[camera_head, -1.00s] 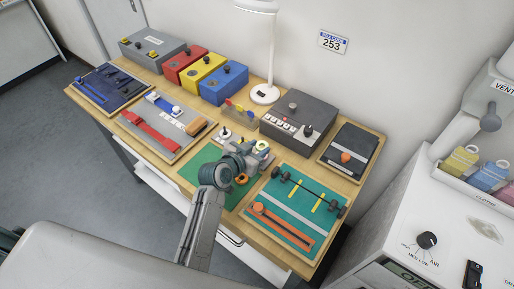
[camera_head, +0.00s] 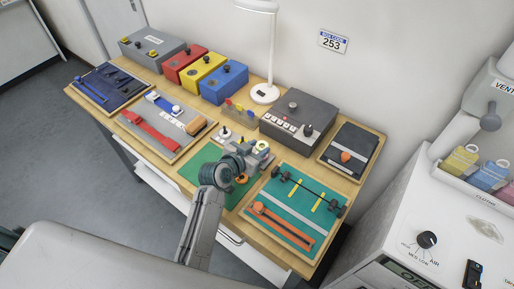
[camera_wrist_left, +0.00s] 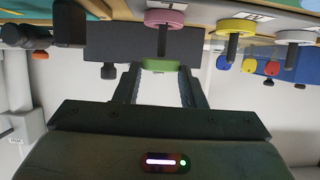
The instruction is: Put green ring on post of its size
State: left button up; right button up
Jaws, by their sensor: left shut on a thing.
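My left gripper (camera_head: 257,155) is over the ring-post area at the middle of the bench. In the left wrist view, where the scene appears upside down, my left gripper (camera_wrist_left: 160,72) is shut on the green ring (camera_wrist_left: 160,65), held between its fingertips. A pink ring (camera_wrist_left: 163,18), a yellow ring (camera_wrist_left: 237,26) and a white ring (camera_wrist_left: 296,37) show there around dark posts. The green ring is apart from these rings in the picture. Which post matches its size cannot be told. My right gripper is not in view.
A dark grey control box (camera_head: 299,115) stands behind my left gripper. A green board with a bar and an orange strap (camera_head: 284,226) lies to its right. A lamp (camera_head: 265,93) and red, yellow and blue boxes (camera_head: 224,84) stand at the back.

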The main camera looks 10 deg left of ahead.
pick_arm(q)
jog(key=shift+f+b, duration=0.3)
jog(key=shift+f, duration=0.25)
dwell(0.4)
jog(key=o, duration=1)
jog(key=shift+c, duration=0.2)
jog(key=o, duration=0.4)
jog(key=shift+o, duration=0.2)
jog(key=shift+r, duration=0.1)
notch_tip(320, 180, up, 7)
jog(key=p, duration=0.6)
